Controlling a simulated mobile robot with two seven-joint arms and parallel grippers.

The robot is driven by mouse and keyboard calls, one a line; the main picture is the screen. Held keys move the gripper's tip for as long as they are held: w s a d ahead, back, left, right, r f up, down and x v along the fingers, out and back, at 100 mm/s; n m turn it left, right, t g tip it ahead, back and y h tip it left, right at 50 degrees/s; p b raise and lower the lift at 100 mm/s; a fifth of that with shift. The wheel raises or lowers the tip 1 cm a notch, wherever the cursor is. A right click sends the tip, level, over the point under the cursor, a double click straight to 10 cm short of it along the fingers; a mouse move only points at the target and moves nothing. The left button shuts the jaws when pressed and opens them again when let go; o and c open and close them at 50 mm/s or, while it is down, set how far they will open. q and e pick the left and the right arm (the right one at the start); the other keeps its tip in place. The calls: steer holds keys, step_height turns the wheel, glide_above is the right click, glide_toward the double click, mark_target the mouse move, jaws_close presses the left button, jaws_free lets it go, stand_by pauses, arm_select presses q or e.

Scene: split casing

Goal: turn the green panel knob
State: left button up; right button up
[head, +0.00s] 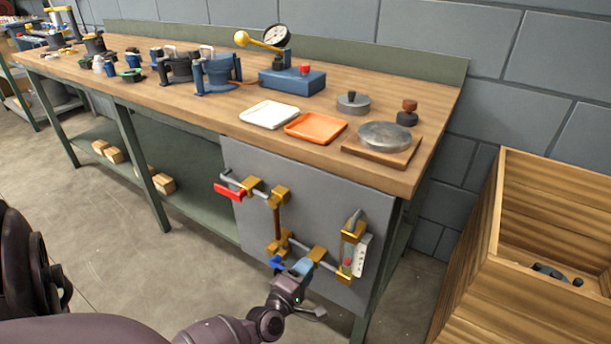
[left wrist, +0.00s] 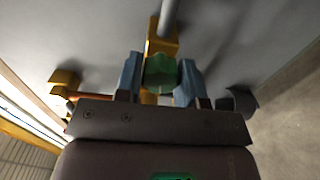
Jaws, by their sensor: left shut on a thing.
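The green panel knob (left wrist: 160,72) shows in the left wrist view, mounted on brass fittings on the grey panel (head: 325,208). My left gripper (head: 302,268) is at the lower part of the panel, its blue fingers on either side of the knob and shut on it. In the head view the gripper hides the knob. How far the knob is turned cannot be told. My right gripper is in neither view.
A red handle (head: 230,192), a blue handle (head: 276,262) and a white gauge plate (head: 361,256) are on the panel near my gripper. The workbench top (head: 330,160) overhangs the panel. A wooden crate (head: 478,235) stands to the right.

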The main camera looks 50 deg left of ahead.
arm_select(q)
steer(key=shift+f, duration=0.1)
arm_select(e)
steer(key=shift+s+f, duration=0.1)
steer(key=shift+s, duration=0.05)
arm_select(q)
steer(key=o, duration=0.9)
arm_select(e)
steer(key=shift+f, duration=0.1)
arm_select(q)
steer(key=shift+s, duration=0.15)
steer(key=p+v, duration=0.1)
steer(key=v, duration=0.9)
steer(key=shift+s+d, duration=0.2)
steer(key=shift+s, duration=0.05)
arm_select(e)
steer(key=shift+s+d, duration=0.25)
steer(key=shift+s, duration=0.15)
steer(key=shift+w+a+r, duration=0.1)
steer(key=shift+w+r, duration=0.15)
